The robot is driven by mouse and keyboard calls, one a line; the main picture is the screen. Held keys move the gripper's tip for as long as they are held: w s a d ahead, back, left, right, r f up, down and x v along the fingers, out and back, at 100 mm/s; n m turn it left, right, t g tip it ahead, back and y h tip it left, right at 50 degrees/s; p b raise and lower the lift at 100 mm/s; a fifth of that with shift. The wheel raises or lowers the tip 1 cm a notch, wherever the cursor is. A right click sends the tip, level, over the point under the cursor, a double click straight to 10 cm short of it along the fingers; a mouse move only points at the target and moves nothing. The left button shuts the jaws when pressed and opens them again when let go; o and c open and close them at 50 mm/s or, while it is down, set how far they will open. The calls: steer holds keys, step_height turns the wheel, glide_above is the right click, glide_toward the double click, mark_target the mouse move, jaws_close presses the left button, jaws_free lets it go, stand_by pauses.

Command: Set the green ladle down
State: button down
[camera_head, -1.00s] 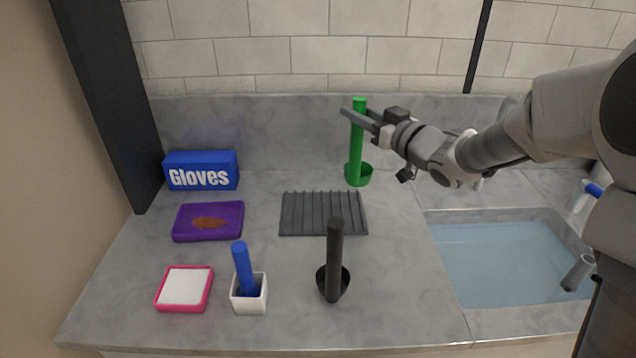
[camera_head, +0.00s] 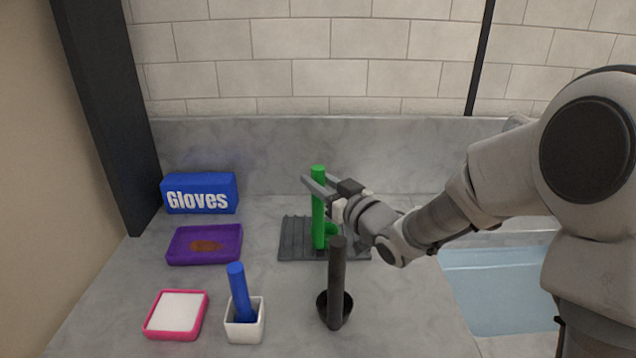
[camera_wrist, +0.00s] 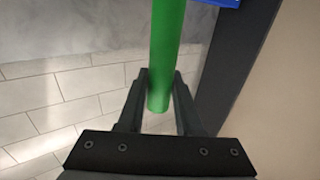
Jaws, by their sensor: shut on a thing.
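The green ladle (camera_head: 318,221) is upright in my gripper (camera_head: 318,188), with its handle between the two fingers. In the wrist view the green handle (camera_wrist: 166,60) runs between the dark fingers of my gripper (camera_wrist: 160,95). The ladle's lower end is over the grey ribbed rack (camera_head: 291,243), and its cup shows partly at the right of the handle. I cannot tell whether the ladle touches the rack. My gripper and wrist are above the rack's right part.
A black ladle (camera_head: 336,290) stands upright just in front of the rack. A white holder (camera_head: 244,331) with a blue-handled tool (camera_head: 239,290), a pink-rimmed tray (camera_head: 150,328), a purple tray (camera_head: 180,257) and a blue gloves box (camera_head: 200,180) are at left. A water-filled sink (camera_head: 490,290) is at right.

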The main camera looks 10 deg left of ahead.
steer(key=shift+f, duration=0.1)
steer(key=c, duration=1)
jaws_free()
steer(key=shift+f, duration=0.1)
steer(key=shift+c, duration=0.2)
steer(key=o, duration=0.5)
steer(key=shift+c, duration=0.2)
steer(key=shift+r, duration=0.2)
